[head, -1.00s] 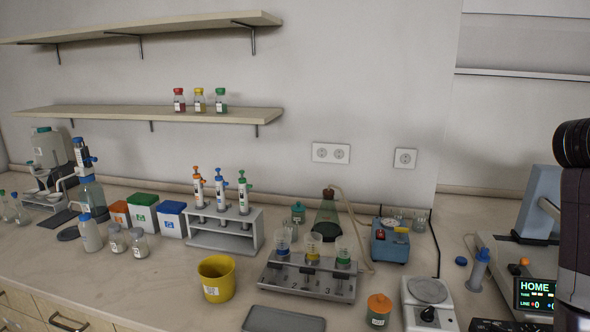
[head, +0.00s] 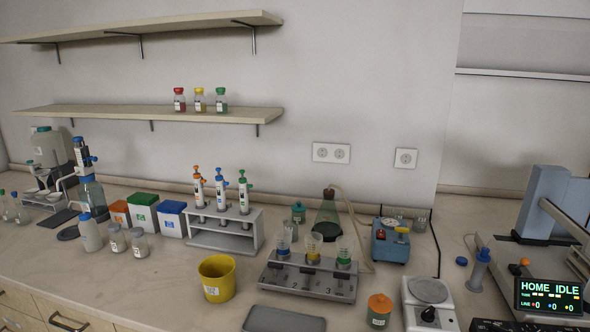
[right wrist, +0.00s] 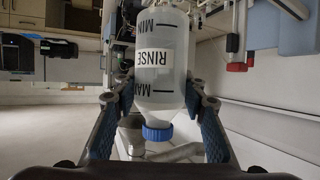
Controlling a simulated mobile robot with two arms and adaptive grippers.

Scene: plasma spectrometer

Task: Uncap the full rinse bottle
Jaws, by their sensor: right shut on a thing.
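The rinse bottle (right wrist: 165,70) is a pale translucent bottle marked RINSE, with MIN and MAX lines. It fills the middle of the right wrist view. Its blue cap (right wrist: 157,133) is on the neck, at the end nearest the camera's lower edge. My right gripper (right wrist: 159,101) is shut on the bottle, with a blue-padded finger on each side of its body. The liquid level is hard to tell. My left gripper is in neither view. In the head view neither gripper shows.
A loose blue cap (head: 461,261) lies on the bench beside a grey-blue holder (head: 480,270). The instrument with its HOME IDLE screen (head: 549,296) stands at the right. A hotplate-like device (head: 429,291), an orange-lidded jar (head: 379,310) and a yellow bin (head: 216,279) stand along the front.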

